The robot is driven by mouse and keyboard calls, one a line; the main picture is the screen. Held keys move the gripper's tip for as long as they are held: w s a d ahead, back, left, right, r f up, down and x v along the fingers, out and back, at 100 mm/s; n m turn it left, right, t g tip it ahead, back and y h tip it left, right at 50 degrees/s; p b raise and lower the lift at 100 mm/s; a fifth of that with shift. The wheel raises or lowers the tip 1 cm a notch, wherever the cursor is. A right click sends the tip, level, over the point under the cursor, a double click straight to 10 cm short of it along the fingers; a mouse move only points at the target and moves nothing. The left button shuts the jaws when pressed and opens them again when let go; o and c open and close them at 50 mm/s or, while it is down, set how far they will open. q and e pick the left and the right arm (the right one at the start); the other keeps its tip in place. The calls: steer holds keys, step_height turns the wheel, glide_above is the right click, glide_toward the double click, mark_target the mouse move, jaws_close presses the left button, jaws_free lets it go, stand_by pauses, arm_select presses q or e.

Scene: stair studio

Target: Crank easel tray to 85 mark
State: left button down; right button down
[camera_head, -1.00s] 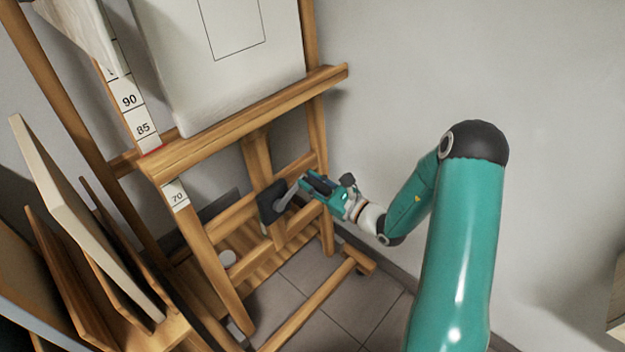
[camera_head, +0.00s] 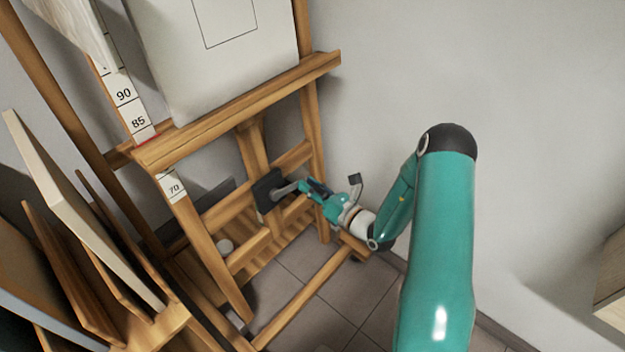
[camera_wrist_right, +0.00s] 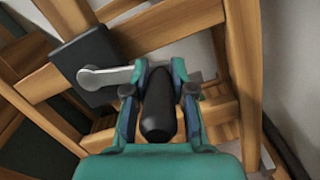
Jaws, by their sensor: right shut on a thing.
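The wooden easel stands at the left and middle of the head view. Its tray (camera_head: 240,110) is a wooden ledge bearing a pale canvas (camera_head: 220,60). The scale strip (camera_head: 130,105) on the left post shows 90 and 85 above the tray's left end, with a red line just under 85; 70 shows below the tray. The crank (camera_head: 283,191) comes out of a dark box (camera_head: 266,190) on the lower frame. My right gripper (camera_head: 308,188) is shut on the crank's dark handle (camera_wrist_right: 158,110), seen between the fingers in the right wrist view. My left gripper is out of view.
Several boards and panels (camera_head: 75,205) lean in a wooden rack at the lower left. The grey wall is bare to the right, and a wooden furniture edge (camera_head: 610,285) shows at far right.

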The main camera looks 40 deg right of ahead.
steer(key=shift+s+f, duration=0.15)
steer(key=shift+f, duration=0.3)
steer(key=c, duration=1)
jaws_free()
steer(key=shift+r, duration=0.1)
steer(key=shift+s+d, duration=0.15)
steer(key=shift+s, duration=2.85)
steer(key=shift+s+d, duration=0.15)
steer(key=shift+s, duration=2.8)
steer(key=shift+a, duration=0.1)
